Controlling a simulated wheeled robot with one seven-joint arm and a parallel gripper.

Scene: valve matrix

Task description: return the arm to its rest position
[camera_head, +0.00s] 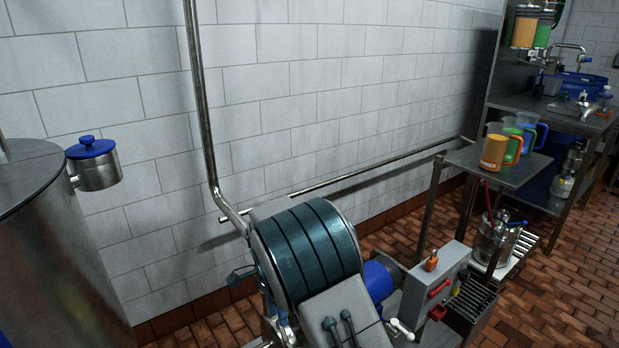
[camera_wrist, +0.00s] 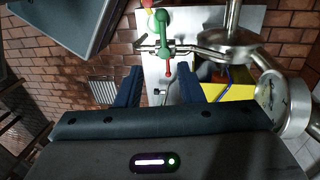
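My gripper (camera_wrist: 160,75) shows in the wrist view with its two blue fingers spread apart. Nothing is held between them. A green valve fitting with a red-tipped handle (camera_wrist: 165,45) lies beyond the fingertips, seen through the gap; I cannot tell how far away it is.
A steel tank (camera_head: 50,260) stands at the left. A teal ribbed machine (camera_head: 305,250) stands low in the middle, with a grey box with red handles (camera_head: 438,285) beside it. A shelf with mugs (camera_head: 500,165) is at right. In the wrist view, a round gauge (camera_wrist: 270,92) and pipes are close at right.

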